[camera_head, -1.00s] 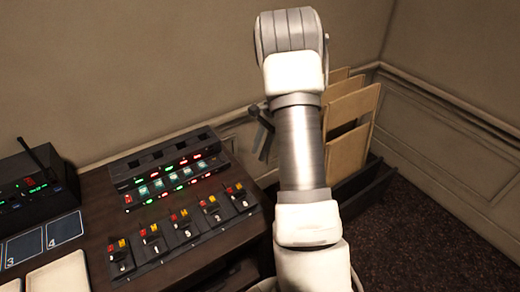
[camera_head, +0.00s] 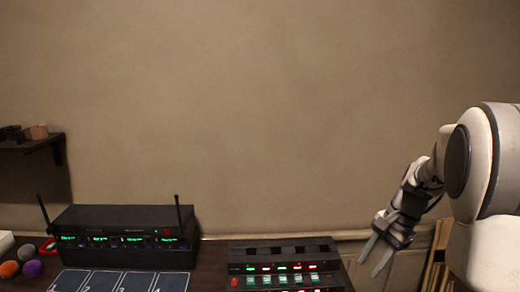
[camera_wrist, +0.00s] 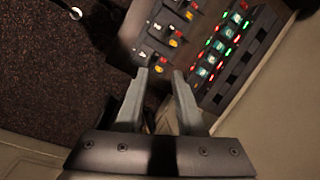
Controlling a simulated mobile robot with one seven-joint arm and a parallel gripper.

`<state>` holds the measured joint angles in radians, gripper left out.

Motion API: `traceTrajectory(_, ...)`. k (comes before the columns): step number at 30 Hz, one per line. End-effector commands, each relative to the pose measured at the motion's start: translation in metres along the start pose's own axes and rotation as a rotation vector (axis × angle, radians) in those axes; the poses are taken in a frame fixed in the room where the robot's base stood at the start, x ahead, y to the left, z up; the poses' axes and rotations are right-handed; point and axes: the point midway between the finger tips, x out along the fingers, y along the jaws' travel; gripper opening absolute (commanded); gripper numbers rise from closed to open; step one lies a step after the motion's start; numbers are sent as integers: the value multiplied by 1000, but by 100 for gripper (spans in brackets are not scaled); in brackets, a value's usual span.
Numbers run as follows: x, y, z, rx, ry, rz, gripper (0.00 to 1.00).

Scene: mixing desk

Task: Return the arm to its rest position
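My gripper (camera_head: 376,252) hangs at the right in the head view, with my arm folded at the right edge. Its two fingers point down and to the left, with a gap between them and nothing held. In the wrist view my gripper (camera_wrist: 165,75) also shows two spread fingers with empty space between. The mixing desk (camera_head: 285,250), with red and green lights, stands on the table to the left of the gripper. The wrist view shows the mixing desk (camera_wrist: 215,45) beyond the fingertips; I see no contact.
A black wireless receiver (camera_head: 125,243) with two antennas stands left of the mixer, behind numbered blue cards (camera_head: 122,282). Coloured balls (camera_head: 32,269) lie at far left below a wall shelf (camera_head: 30,146). Wooden panels (camera_head: 437,262) stand behind my arm. Free air lies above the table.

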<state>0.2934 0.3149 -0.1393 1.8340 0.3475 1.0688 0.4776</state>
Motion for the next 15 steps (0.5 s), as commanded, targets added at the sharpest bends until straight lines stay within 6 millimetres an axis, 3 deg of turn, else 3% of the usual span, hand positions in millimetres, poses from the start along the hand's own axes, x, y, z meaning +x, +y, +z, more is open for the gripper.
traceTrajectory(1, -13, -1, 17, -62, 24, -9, 38)
traceTrajectory(6, -42, 6, 65, -262, 99, -22, 38)
traceTrajectory(15, -76, 35, 142, -615, 247, -32, 38)
